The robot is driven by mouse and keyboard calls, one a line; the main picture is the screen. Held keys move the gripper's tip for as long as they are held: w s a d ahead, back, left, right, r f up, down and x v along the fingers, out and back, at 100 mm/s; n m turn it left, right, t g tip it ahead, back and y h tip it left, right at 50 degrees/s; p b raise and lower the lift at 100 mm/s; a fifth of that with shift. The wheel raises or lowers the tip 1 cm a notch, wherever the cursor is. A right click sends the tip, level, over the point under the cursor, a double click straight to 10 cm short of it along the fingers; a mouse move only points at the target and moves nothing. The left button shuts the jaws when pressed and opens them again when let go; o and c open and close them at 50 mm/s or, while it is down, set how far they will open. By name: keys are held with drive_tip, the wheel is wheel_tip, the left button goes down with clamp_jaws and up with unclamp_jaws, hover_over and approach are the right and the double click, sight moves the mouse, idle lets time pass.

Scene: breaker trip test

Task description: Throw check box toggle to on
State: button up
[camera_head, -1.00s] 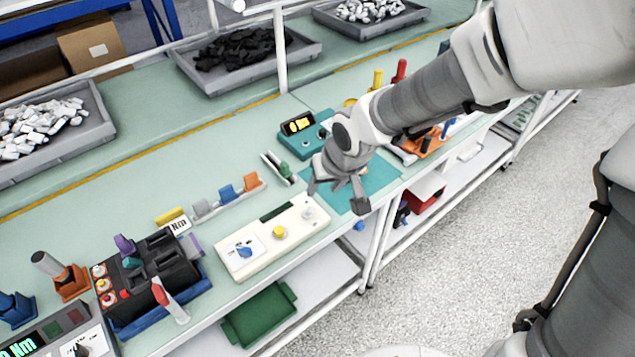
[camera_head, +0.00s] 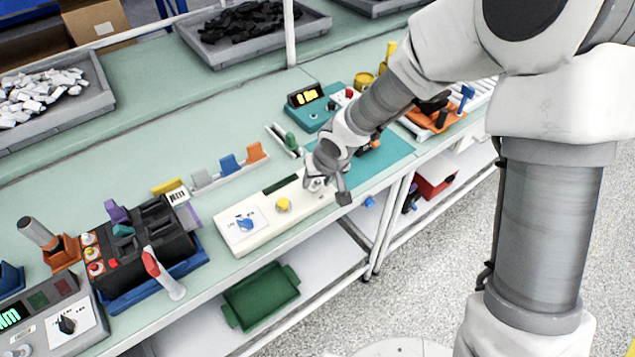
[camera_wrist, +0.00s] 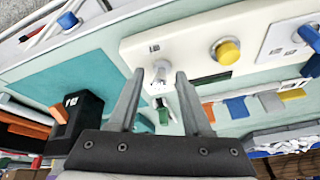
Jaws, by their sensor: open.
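The check box (camera_head: 262,228) is a long cream box near the bench's front edge. It carries a yellow button (camera_head: 283,204), a blue rotary knob (camera_head: 245,223) and a dark display strip. My gripper (camera_head: 328,192) is at its right end and hides the toggle in the head view. In the wrist view, the check box (camera_wrist: 195,45) lies ahead with its yellow button (camera_wrist: 227,51). The small silver toggle (camera_wrist: 160,74) appears between my two open fingertips (camera_wrist: 160,82). I cannot tell whether a finger touches it, nor which position it is in.
A teal mat (camera_head: 385,158) lies right of the box, with a teal meter unit (camera_head: 318,108) behind it. A row of coloured holders (camera_head: 230,164) stands behind the box. A black device in a blue tray (camera_head: 150,285) stands left. A green bin (camera_head: 262,298) is below.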

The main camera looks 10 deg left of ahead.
clamp_jaws()
idle(0.3)
drive_tip(key=shift+w+a+r+p, duration=0.1)
drive_tip(key=shift+r+p, duration=0.05)
drive_tip(key=shift+p, duration=0.2)
drive_tip(key=shift+a+r+g+h+p, duration=0.15)
drive_tip(key=shift+g+h+p, duration=0.25)
drive_tip(key=shift+p, duration=0.3)
drive_tip(key=p, duration=0.1)
drive_tip(key=g+h+p, duration=0.1)
drive_tip(key=shift+w+a+r+h+p, duration=0.1)
drive_tip(key=shift+w+a+h+p, duration=0.2)
drive_tip(key=shift+w+a, duration=0.1)
drive_tip(key=g+h, duration=0.1)
drive_tip(key=p, duration=0.1)
drive_tip(key=a+g+h, duration=0.1)
drive_tip(key=shift+w+f+g+h, duration=0.25)
drive_tip(key=shift+w+g+h, duration=0.05)
drive_tip(key=shift+w, duration=0.05)
drive_tip(key=shift+w+a+f+g+h, duration=0.15)
drive_tip(key=shift+w+g+h, duration=0.05)
drive_tip(key=shift+g+h, duration=0.4)
drive_tip(key=shift+w+a+f+g+h, duration=0.15)
drive_tip(key=shift+g+h, duration=0.25)
drive_tip(key=shift+h, duration=0.3)
